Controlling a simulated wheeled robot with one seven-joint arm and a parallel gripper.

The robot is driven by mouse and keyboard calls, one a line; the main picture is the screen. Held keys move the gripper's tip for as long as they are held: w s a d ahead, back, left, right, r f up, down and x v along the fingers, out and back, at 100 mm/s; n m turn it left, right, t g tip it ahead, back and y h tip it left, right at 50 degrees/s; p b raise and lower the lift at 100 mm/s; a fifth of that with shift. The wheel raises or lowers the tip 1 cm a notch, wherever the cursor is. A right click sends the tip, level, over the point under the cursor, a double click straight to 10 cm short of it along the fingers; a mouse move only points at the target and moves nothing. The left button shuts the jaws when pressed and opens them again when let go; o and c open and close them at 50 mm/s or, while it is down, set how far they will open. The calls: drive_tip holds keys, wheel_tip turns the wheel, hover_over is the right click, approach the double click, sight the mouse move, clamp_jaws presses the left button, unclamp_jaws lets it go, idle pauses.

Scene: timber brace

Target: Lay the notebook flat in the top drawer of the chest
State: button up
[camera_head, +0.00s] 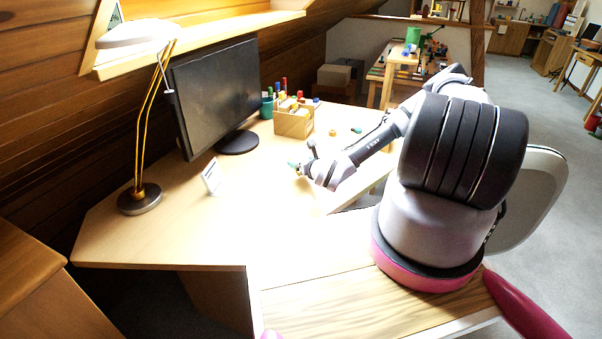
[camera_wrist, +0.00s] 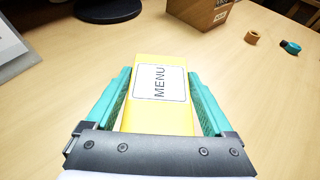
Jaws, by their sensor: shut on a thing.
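My gripper (camera_wrist: 160,95) has teal fingers on either side of a yellow flat-looking thing (camera_wrist: 158,120) with a white label reading MENU; it is shut on this thing. I cannot tell whether it is the notebook. In the head view my gripper (camera_head: 298,168) is small, over the desk, and what it holds is hard to make out. A wooden unit (camera_head: 35,285) stands at the lower left; only its top and part of a side show, so I cannot tell whether it is the chest. No drawer is clearly visible.
The desk (camera_head: 240,220) carries a lamp (camera_head: 140,200), a monitor (camera_head: 215,90), a white card (camera_head: 211,177), a teal cup (camera_head: 267,107) and a wooden box of pens (camera_head: 294,123). A tan ring (camera_wrist: 252,38) lies at the right. The desk's near left part is clear.

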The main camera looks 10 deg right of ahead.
sight(301, 178)
drive_tip(key=shift+f, duration=2.35)
drive_tip(key=shift+f, duration=0.15)
drive_tip(key=o, duration=1.1)
